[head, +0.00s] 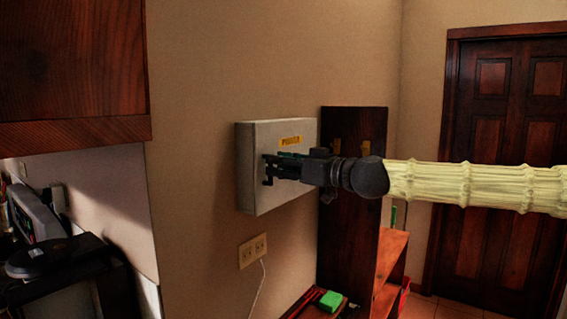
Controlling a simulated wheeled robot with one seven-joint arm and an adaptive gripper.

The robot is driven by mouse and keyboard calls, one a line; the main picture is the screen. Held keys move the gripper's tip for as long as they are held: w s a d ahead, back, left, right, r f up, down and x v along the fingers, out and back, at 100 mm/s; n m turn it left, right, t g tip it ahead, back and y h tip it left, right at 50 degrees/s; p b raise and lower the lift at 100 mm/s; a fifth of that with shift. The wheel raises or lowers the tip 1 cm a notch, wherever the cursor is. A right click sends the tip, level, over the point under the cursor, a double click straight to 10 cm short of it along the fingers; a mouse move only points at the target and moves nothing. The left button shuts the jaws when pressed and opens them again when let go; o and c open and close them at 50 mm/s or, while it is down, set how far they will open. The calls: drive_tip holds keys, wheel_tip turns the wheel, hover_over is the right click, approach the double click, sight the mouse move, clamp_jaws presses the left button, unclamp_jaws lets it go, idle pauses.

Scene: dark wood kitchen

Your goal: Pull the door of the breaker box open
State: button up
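The breaker box (262,138) is a pale grey box on the beige wall, left of the picture's middle. Its front door looks shut and carries a yellow label (290,141) near the top. My gripper (267,169) reaches in from the right, with its dark fingers in front of the lower left part of the door. The fingertips are close to the door's left edge. I cannot tell whether they touch it. The fingers and wrist hide part of the door, and the finger gap is too small to read.
A wall outlet (252,250) with a white cord sits below the box. A dark wooden panel and shelf (389,258) stand to the right, with a green block (330,300) low down. A wooden cabinet (75,65) hangs at upper left. A brown door (508,150) is behind my arm.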

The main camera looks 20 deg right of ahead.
drive_tip(key=shift+x, duration=0.95)
clamp_jaws()
